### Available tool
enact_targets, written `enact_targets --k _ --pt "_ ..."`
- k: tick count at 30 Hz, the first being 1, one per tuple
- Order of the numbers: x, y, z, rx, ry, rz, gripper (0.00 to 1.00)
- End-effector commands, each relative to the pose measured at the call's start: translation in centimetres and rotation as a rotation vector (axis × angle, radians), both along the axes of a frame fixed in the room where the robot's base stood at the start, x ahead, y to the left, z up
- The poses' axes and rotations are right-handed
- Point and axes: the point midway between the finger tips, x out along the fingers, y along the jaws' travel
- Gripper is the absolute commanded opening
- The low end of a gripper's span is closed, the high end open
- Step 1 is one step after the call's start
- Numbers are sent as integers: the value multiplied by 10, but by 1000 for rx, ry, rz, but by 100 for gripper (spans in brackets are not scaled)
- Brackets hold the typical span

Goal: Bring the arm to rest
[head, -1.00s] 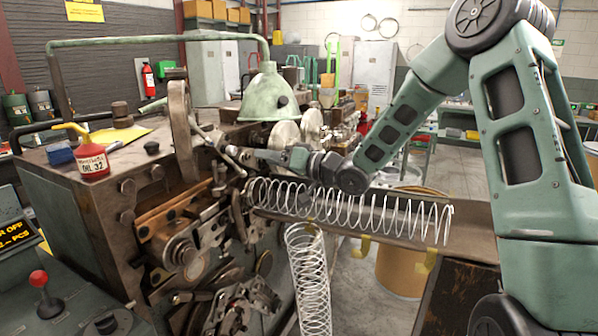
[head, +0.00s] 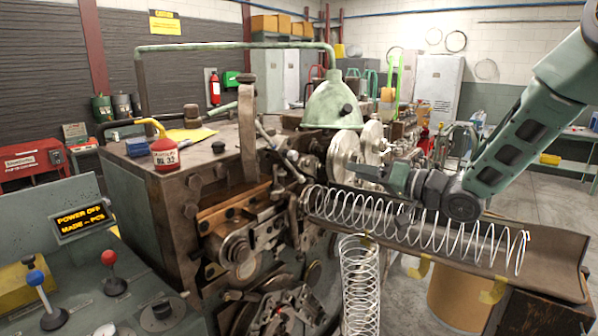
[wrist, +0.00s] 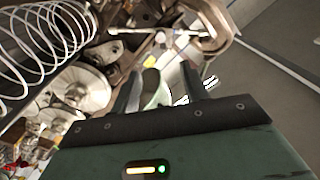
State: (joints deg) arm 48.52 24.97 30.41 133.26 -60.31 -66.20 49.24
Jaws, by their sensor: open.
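My gripper (head: 380,174) is at the end of my green arm, in front of the coiler's pale round wheels in the head view. In the wrist view my gripper (wrist: 165,92) shows two dark fingers spread apart, with nothing held between them. The spring coiler (head: 185,225) is a worn brown machine with a green domed hood (head: 332,102). A long wire spring (head: 425,232) lies in the brown trough, below my wrist. The same kind of coil also fills the upper left of the wrist view (wrist: 40,45).
A second spring (head: 359,288) hangs below the trough (head: 560,262). A red oil can (head: 164,153) stands on the coiler. A control panel (head: 100,275) with a red-knobbed lever and a blue-knobbed lever is at lower left; its display reads POWER OFF.

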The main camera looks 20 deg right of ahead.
Motion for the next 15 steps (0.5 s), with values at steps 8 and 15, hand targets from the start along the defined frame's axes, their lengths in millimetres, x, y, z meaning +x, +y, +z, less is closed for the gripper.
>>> enact_targets --k 8,15 --pt "5 36 -19 -135 76 -14 45" --pt "-26 115 -72 -525 310 -15 45"
